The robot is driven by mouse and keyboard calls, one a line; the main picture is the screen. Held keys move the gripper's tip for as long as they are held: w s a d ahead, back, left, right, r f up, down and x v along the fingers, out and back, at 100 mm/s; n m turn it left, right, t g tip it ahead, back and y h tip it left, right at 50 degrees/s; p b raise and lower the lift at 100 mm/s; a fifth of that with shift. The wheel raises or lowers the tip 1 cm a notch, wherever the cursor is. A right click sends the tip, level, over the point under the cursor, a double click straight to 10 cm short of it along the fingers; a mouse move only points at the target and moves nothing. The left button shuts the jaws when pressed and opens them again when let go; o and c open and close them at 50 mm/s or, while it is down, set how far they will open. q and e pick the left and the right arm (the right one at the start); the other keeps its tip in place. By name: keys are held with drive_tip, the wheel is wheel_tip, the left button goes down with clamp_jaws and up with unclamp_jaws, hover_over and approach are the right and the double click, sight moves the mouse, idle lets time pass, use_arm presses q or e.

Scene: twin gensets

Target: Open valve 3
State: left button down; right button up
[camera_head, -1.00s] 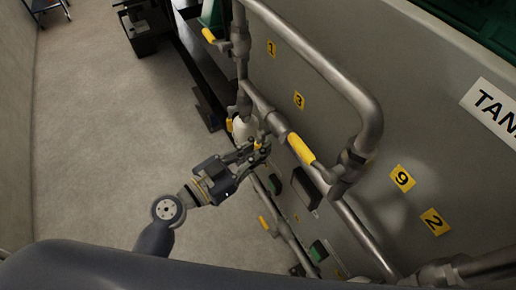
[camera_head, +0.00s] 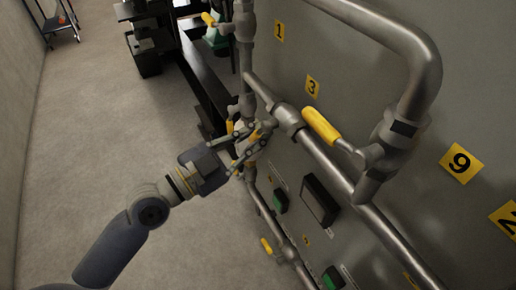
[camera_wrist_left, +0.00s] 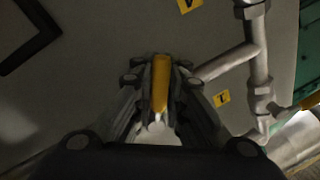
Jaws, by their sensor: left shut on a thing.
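The yellow valve handle (camera_wrist_left: 161,82) stands upright between the fingers of my left gripper in the left wrist view. My left gripper (camera_head: 257,136) is shut on it, beside the pipework and just below the plate marked 3 (camera_head: 312,86) in the head view. There the fingers mostly hide the handle. A pale rounded part shows behind the fingers. My right gripper is not in view.
Another yellow handle (camera_head: 321,124) sits on a thick pipe (camera_head: 347,185) close to the right of my gripper. Plates marked 1 (camera_head: 279,31) and 9 (camera_head: 461,163) are on the grey tank wall.

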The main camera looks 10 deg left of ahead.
use_arm(q)
drive_tip(key=shift+w+a+m+b, duration=0.1)
drive_tip(key=shift+w+m+b, duration=0.05)
drive_tip(key=shift+m+b, duration=0.3)
drive_tip(key=c, duration=1.6)
unclamp_jaws()
drive_tip(key=shift+a+r, duration=0.1)
drive_tip(key=shift+a, duration=0.05)
drive_tip(key=shift+c, duration=0.2)
drive_tip(key=v, duration=1.2)
